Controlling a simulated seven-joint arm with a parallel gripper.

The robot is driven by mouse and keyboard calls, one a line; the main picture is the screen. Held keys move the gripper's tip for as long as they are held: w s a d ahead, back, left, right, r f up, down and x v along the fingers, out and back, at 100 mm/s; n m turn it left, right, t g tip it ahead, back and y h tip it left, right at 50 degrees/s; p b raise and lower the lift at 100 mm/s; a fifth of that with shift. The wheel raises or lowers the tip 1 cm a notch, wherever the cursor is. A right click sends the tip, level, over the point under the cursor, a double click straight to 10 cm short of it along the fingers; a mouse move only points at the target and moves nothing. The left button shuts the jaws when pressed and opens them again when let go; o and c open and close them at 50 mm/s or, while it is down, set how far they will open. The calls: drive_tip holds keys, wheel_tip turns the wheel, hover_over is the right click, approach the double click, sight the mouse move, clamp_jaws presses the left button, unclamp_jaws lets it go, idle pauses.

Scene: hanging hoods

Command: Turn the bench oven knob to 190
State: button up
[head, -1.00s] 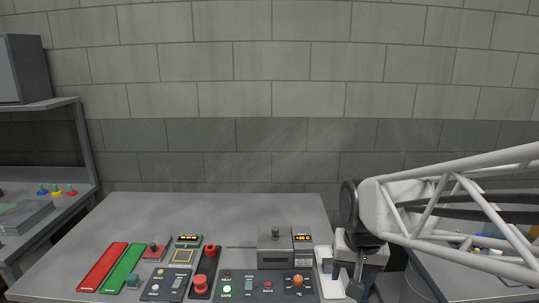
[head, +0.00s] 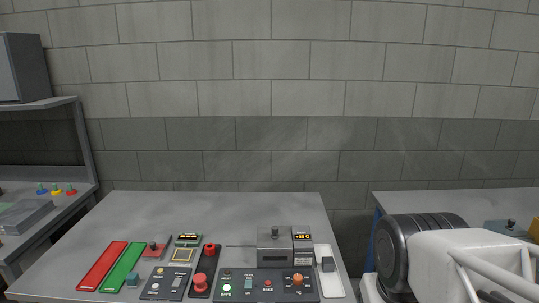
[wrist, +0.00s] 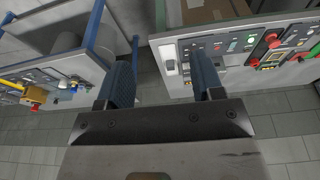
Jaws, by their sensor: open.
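The bench oven looks to be the grey box (head: 275,247) on the middle bench, with a small orange-lit display (head: 303,237) beside it; the digits are too small to read surely. An orange knob with marks around it (head: 298,278) sits on the dark control panel (head: 262,286) in front. My gripper (wrist: 163,75) is open and empty, its two blue-grey fingers apart in the wrist view, pointing at the gap beside the bench. The control panel (wrist: 215,50) also shows there, past the right finger. In the head view my arm is right of the bench and its fingers are hidden.
A red mushroom button (head: 200,281), a second panel (head: 166,284), and red (head: 102,266) and green (head: 124,268) strips lie left of the knob. The bench's rear is clear.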

drive_tip(key=shift+w, duration=0.1)
drive_tip(key=n+g, duration=0.3)
drive_tip(key=n, duration=1.5)
hover_over(298, 277)
wheel_tip(298, 277, down, 22)
drive_tip(key=shift+w+f, duration=0.1)
drive_tip(key=shift+f, duration=3.85)
